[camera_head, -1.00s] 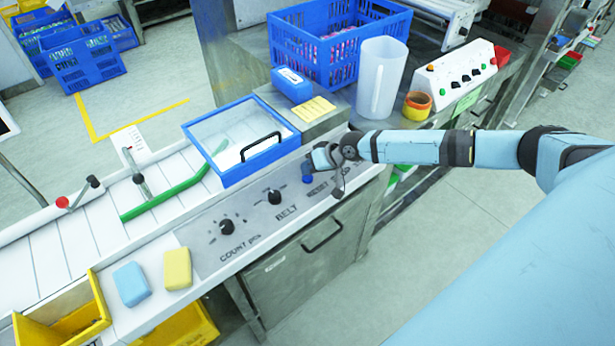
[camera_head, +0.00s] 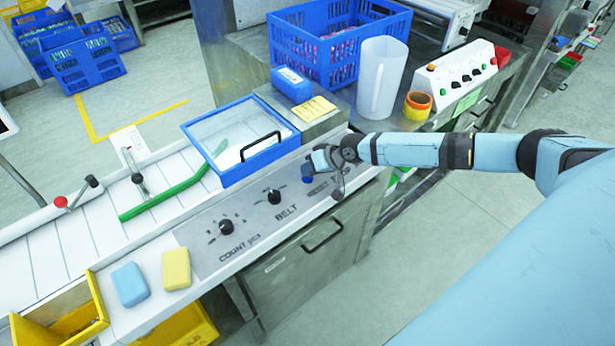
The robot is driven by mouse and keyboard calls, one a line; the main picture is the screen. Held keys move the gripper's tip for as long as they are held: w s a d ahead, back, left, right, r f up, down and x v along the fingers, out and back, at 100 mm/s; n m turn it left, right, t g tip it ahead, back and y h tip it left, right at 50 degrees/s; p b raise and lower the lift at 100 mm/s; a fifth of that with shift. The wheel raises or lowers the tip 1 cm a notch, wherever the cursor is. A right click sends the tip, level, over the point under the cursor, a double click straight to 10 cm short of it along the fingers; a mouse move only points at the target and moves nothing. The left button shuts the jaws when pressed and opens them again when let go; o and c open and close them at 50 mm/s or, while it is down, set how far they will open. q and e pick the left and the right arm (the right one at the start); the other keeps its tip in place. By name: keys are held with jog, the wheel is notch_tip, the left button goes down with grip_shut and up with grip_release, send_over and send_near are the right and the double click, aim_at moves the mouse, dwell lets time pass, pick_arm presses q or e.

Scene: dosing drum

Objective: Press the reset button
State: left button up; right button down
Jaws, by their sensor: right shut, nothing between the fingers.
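The blue reset button (camera_head: 307,172) is on the grey control panel (camera_head: 240,212), above the partly covered RESET label (camera_head: 318,190). My right gripper (camera_head: 321,162) is shut and empty, with its fingers just beside and over the button's upper right side. I cannot tell whether the fingers touch the button or whether it is pressed in. My left gripper is not in view.
The BELT knob (camera_head: 274,196) and COUNT knob (camera_head: 226,226) sit left of the button. A blue-framed clear lid (camera_head: 240,140) with a black handle is just behind. A translucent jug (camera_head: 381,78) and an orange tape roll (camera_head: 418,105) stand further back right.

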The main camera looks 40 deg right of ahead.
jog(key=shift+r, duration=0.1)
jog(key=shift+s+r+p, duration=0.1)
jog(key=shift+r+p, duration=0.65)
jog(key=shift+p, duration=0.05)
notch_tip(320, 180, up, 5)
jog(key=p, duration=0.4)
dwell(0.8)
